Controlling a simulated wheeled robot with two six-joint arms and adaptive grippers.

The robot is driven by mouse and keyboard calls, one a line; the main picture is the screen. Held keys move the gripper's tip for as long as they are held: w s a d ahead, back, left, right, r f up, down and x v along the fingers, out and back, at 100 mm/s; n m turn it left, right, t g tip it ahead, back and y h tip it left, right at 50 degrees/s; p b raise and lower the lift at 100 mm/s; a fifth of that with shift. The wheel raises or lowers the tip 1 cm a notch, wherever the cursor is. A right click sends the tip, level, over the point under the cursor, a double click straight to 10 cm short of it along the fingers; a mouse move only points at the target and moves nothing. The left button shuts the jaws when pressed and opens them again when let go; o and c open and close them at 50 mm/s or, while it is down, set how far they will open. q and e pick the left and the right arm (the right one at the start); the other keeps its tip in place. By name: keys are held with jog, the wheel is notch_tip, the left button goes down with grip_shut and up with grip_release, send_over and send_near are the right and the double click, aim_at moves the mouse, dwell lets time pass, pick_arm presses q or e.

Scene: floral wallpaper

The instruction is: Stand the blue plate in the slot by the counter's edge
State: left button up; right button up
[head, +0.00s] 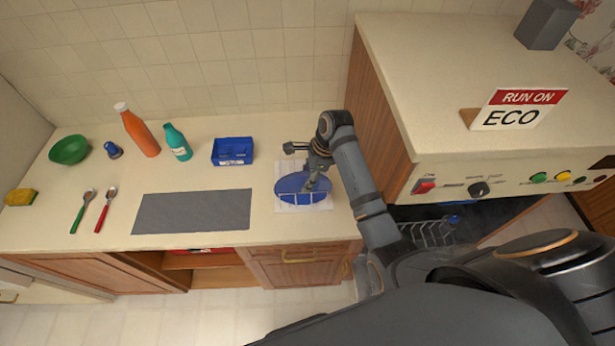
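The blue plate (290,186) lies on a white gridded mat or rack (318,206) at the right end of the counter. My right gripper (311,184) points down at the plate and overlaps its upper right part. Its fingertips are small and dark, so I cannot tell whether they grip the plate. A wire rack with slots (428,234) shows in the dark opening under the machine, right of the counter's edge. My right arm hides part of it. My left gripper is out of view.
The machine (450,85) with an ECO sign (512,118) rises right of the mat. Left of it are a blue box (232,151), a teal bottle (177,143), an orange bottle (140,133) and a grey mat (192,212). The counter front has free room.

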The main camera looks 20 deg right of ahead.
jog(key=shift+v, duration=3.75)
jog(key=shift+f, duration=0.1)
